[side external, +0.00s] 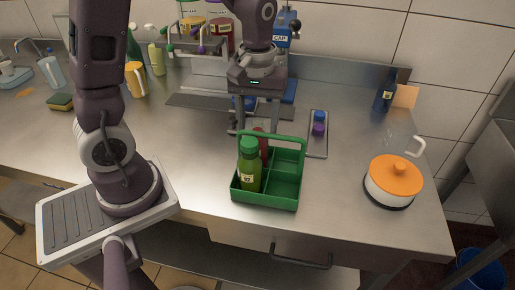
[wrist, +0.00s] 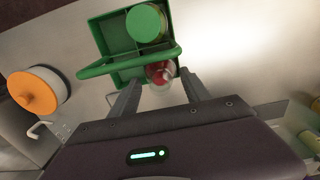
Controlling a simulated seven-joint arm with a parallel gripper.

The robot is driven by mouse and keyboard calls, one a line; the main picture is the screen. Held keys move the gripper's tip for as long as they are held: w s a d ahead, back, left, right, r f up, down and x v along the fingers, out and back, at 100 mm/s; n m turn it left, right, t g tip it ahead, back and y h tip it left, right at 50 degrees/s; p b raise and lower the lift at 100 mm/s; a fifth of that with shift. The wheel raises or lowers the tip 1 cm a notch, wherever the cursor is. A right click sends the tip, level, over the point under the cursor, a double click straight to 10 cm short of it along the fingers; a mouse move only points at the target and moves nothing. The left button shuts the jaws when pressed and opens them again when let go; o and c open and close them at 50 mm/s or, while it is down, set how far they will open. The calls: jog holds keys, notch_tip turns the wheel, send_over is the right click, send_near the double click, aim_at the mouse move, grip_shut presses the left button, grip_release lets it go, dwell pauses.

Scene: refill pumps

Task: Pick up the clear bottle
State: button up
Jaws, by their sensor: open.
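A see-through bottle with red showing in it (wrist: 160,73) is between my gripper's open fingers in the wrist view. In the side view it is a red shape (side external: 262,141) behind the green bottle, mostly hidden. It appears to stand in a compartment of the green carrier (side external: 283,203), under its handle. My gripper (side external: 256,128) is open, pointing down over the back left of the carrier. Whether the fingers touch the bottle cannot be told. The green bottle (side external: 250,170) stands in the front left compartment; its round cap shows in the wrist view (wrist: 146,22).
The carrier's handle (wrist: 130,62) passes close to the fingers. A narrow tray (side external: 317,146) with a blue and purple bottle (side external: 319,122) lies to the right. An orange-lidded pot (side external: 394,178) stands further right. Other bottles, including a pale see-through one (side external: 52,72), stand at left.

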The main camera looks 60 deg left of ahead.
grip_shut()
dwell(1.4)
